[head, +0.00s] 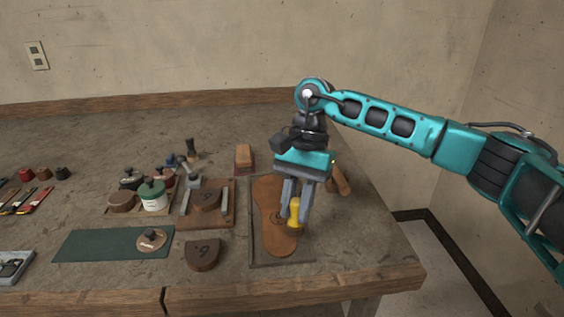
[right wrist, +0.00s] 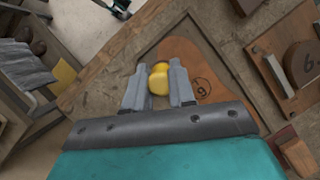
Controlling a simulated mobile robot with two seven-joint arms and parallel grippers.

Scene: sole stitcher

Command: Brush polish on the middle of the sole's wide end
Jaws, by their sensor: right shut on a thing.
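The tan leather sole (head: 266,192) lies flat in a shallow frame on the bench, its far end looking the wider one. A round mark shows on it, also in the right wrist view (right wrist: 203,88). My right gripper (head: 294,214) is shut on a yellow handled tool (head: 295,211), held above the nearer part of the sole. The yellow piece also shows between the fingers in the right wrist view (right wrist: 158,80). The tool's lower end and any bristles are hidden, so I cannot tell whether it touches the sole. My left gripper is out of view.
Left of the sole stand a wooden block with metal posts (head: 219,217), a brown heel piece (head: 203,255), a green-lidded jar (head: 153,194) and a green mat (head: 88,244) with a tan disc. A reddish block (head: 244,157) sits behind. The bench's right edge is close.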

